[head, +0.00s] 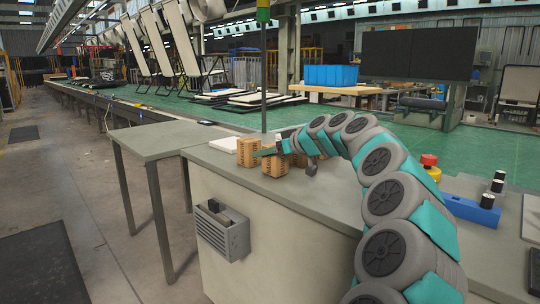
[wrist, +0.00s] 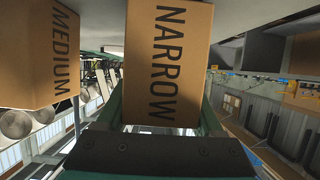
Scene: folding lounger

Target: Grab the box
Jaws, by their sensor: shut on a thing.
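In the wrist view a tan cardboard box marked NARROW (wrist: 168,62) stands between the two teal fingers of my gripper (wrist: 165,125), which is shut on it. A second tan box marked MEDIUM (wrist: 50,55) is to the left, outside the fingers.
A lower grey table (head: 155,140) adjoins the counter on the left. A thin pole (head: 263,80) rises behind the boxes. A red and yellow button (head: 429,162) and a blue block with knobs (head: 470,208) are on the right.

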